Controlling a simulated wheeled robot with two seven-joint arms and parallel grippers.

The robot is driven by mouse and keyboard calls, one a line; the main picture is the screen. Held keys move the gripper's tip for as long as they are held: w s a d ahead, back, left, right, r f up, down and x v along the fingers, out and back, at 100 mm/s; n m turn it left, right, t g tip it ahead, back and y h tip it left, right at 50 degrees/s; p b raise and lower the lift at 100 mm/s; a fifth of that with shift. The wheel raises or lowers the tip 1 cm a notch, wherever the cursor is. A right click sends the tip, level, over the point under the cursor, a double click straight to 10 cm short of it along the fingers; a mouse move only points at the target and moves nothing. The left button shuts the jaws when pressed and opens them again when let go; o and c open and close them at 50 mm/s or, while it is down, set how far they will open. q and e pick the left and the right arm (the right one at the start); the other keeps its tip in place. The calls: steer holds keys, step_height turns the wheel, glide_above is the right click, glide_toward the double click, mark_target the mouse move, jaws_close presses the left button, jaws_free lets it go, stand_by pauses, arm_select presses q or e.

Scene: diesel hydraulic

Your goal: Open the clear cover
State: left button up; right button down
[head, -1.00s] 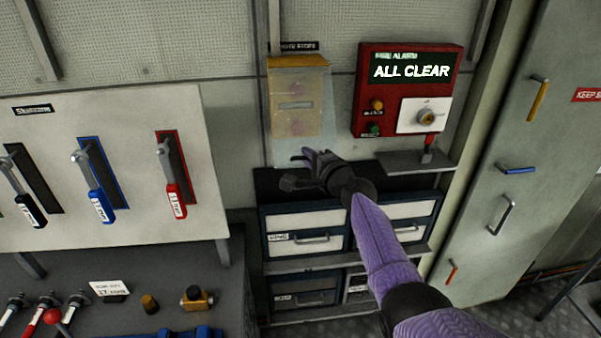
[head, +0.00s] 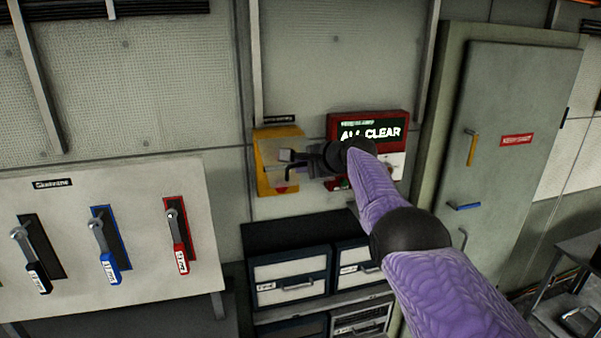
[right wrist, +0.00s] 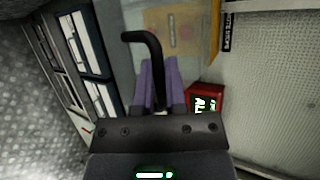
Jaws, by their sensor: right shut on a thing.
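The yellow switch box (head: 264,172) is on the wall, left of the fire alarm panel. My right gripper (head: 288,158) is in front of it and hides much of its face. In the right wrist view, the box face looks pale behind the clear cover (right wrist: 150,20); its exact angle is hard to tell. My right gripper, also in the right wrist view (right wrist: 160,75), is shut on a black bent bar (right wrist: 156,50). The bar's far end hooks downward in the head view. I cannot tell whether it touches the cover. My left gripper is not in view.
The red fire alarm panel (head: 340,125) reads ALL CLEAR, close to my right forearm. Dark drawers (head: 290,270) stand below. A lever panel (head: 140,190) is at the left and a grey cabinet (head: 510,130) at the right.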

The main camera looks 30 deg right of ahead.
steer(key=shift+w+r+p, duration=0.1)
steer(key=shift+r+p, duration=0.2)
steer(key=shift+r, duration=0.5)
steer(key=c, duration=0.7)
jaws_free()
steer(key=shift+w, duration=0.15)
